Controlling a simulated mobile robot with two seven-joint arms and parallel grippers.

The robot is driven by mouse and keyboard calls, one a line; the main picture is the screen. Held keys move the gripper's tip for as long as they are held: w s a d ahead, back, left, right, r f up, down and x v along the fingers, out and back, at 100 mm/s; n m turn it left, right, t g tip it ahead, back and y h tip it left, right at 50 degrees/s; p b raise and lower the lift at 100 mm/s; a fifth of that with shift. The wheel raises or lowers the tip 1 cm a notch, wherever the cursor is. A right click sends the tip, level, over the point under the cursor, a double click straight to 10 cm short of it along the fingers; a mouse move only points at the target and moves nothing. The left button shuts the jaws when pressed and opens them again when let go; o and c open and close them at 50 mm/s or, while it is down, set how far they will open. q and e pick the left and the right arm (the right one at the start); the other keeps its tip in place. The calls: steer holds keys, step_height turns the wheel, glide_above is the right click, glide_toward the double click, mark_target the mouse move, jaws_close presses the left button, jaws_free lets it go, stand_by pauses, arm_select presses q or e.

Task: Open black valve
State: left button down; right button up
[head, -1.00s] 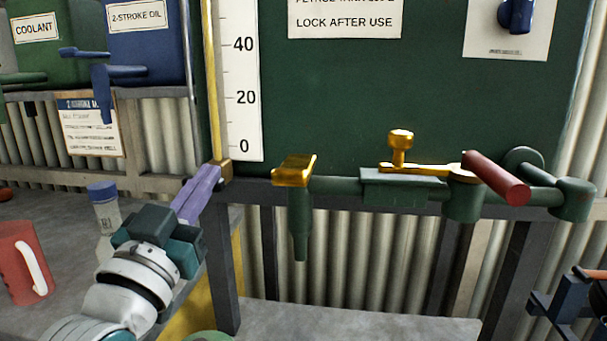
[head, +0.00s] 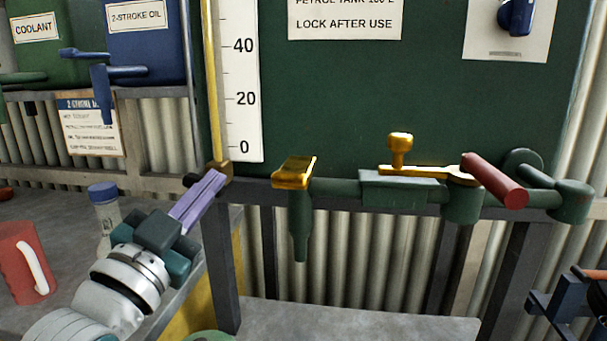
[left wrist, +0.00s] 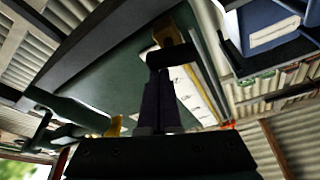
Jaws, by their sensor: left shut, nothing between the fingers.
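A small black handle (head: 191,180), which I take for the black valve, shows beside the brass fitting (head: 222,171) at the foot of the yellow sight tube. My left gripper (head: 215,180), with purple fingers, is shut and empty. Its tips are close to the fitting, just right of the black handle's visible end, and its fingers hide part of that area. In the left wrist view the black handle (left wrist: 171,54) lies across the tips of my shut fingers (left wrist: 158,75), by the brass block (left wrist: 168,30). I cannot tell whether they touch. My right gripper is not in view.
The green tank (head: 420,90) carries a pipe with a yellow lever (head: 294,172) and a red-handled valve (head: 495,180). A red mug (head: 22,262) and a blue-capped bottle (head: 104,210) stand on the left bench. A dark frame post (head: 225,270) stands under the sight tube.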

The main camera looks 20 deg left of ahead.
arm_select(q)
steer(key=shift+a+f+m+g+h+p, duration=0.1)
steer(key=shift+f+m+g+h+p, duration=0.35)
steer(key=shift+m, duration=1.7)
steer(key=shift+d+f+m+g+h+p, duration=0.15)
steer(key=shift+m+g+h+p, duration=0.5)
steer(key=shift+m, duration=1.55)
steer(key=shift+a+f+m+g+h+p, duration=0.15)
steer(key=shift+f+m+g+h+p, duration=0.35)
steer(key=shift+m, duration=1.65)
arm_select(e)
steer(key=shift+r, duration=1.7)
arm_select(q)
steer(key=shift+r, duration=0.1)
